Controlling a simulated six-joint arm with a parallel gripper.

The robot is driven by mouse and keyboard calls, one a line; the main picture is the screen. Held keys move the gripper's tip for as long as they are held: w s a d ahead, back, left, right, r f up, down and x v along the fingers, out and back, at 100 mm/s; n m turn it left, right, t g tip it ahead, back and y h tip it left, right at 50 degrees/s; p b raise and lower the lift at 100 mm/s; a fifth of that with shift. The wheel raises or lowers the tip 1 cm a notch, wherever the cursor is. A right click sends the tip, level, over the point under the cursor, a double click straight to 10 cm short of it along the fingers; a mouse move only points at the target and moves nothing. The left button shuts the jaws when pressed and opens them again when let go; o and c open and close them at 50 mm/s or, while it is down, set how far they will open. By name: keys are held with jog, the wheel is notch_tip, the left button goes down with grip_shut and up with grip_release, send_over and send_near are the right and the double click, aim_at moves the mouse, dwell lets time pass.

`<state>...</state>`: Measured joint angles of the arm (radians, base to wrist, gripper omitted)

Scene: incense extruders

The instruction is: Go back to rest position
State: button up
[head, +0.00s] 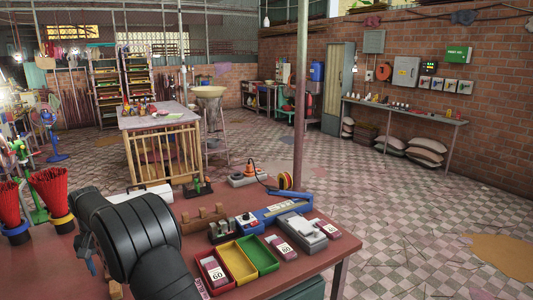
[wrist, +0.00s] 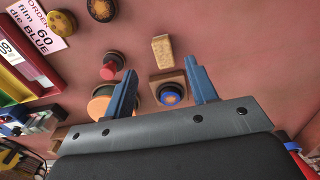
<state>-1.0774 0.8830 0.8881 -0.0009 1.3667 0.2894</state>
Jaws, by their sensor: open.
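My gripper (wrist: 164,88) shows in the wrist view, its two blue fingers apart with nothing held between them. The red-brown table top (wrist: 225,40) lies beyond the fingertips. A square brown block with a blue-centred round piece (wrist: 170,92) shows between the fingers, apparently on the table. A tan block (wrist: 162,50) lies just above it in the picture. A red-topped dark round piece (wrist: 110,68) is by the left finger, which partly covers an orange-tan round piece (wrist: 101,104). In the head view my dark arm reaches over the table's left part and mostly hides the gripper.
An order card (wrist: 38,25) reading "60", "film", "die BLUE" lies near dark-rimmed round pieces. In the head view, red, yellow and green trays (head: 240,262), a blue device (head: 275,215) and a scale (head: 303,232) occupy the table's right. Red stick bundles (head: 52,195) stand left.

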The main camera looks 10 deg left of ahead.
aim_at(115, 291)
notch_tip(115, 291, down, 12)
jog(key=shift+r, duration=0.5)
notch_tip(115, 291, up, 4)
jog(key=shift+f, duration=0.2)
jog(key=w+d+r, duration=0.6)
jog(key=d+r, duration=0.1)
jog(key=d, duration=0.3)
jog(key=w+d+f+m, duration=0.1)
jog(key=w+d+m, duration=0.1)
jog(key=w+d, duration=0.55)
jog(key=w+d+m, duration=0.3)
jog(key=w+d, duration=0.2)
jog(key=d, duration=0.5)
jog(key=w+d+f+m, duration=0.1)
jog(key=w+d+m, duration=0.2)
jog(key=d, duration=1.1)
jog(key=w+d+f+m, duration=0.1)
jog(key=w+d+m, duration=0.15)
jog(key=d, duration=1.15)
jog(key=s+d+f, duration=0.2)
jog(key=d+f, duration=0.2)
jog(key=f, duration=0.1)
jog(key=shift+d+f, duration=0.25)
jog(key=shift+f, duration=0.15)
